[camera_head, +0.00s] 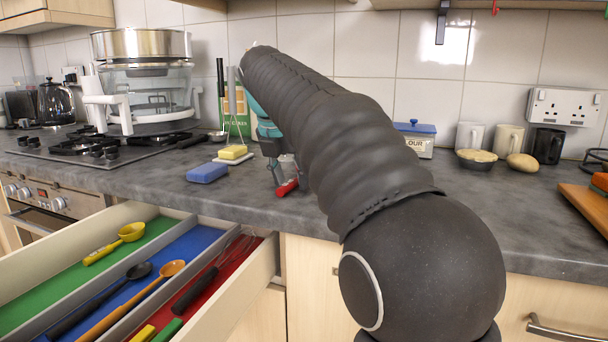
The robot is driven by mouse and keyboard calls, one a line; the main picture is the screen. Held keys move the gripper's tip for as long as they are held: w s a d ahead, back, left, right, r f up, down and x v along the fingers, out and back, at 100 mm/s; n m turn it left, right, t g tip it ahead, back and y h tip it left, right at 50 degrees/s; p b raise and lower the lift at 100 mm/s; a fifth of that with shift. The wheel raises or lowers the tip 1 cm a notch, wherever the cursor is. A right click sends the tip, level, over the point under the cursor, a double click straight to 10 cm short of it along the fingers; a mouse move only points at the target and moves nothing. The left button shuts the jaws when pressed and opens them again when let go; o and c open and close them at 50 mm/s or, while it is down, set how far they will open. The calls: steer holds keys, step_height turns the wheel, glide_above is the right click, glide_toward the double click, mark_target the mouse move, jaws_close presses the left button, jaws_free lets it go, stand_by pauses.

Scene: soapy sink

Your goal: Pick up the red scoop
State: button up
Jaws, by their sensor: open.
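A small red object, which looks like the red scoop (287,188), lies on the grey counter near its front edge. My arm hides part of the view around it, so its full shape does not show. My gripper (279,177) points down just over the red scoop, with its fingertips close around or beside it. The gripper is open. I cannot tell whether the fingers touch the scoop.
A blue sponge (207,172) and a yellow sponge (233,152) lie left of my gripper. Below, an open drawer (262,270) holds a yellow scoop (130,232), spoons and a whisk.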

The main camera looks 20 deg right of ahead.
steer(key=shift+f, duration=0.15)
steer(key=shift+c, duration=0.8)
jaws_close()
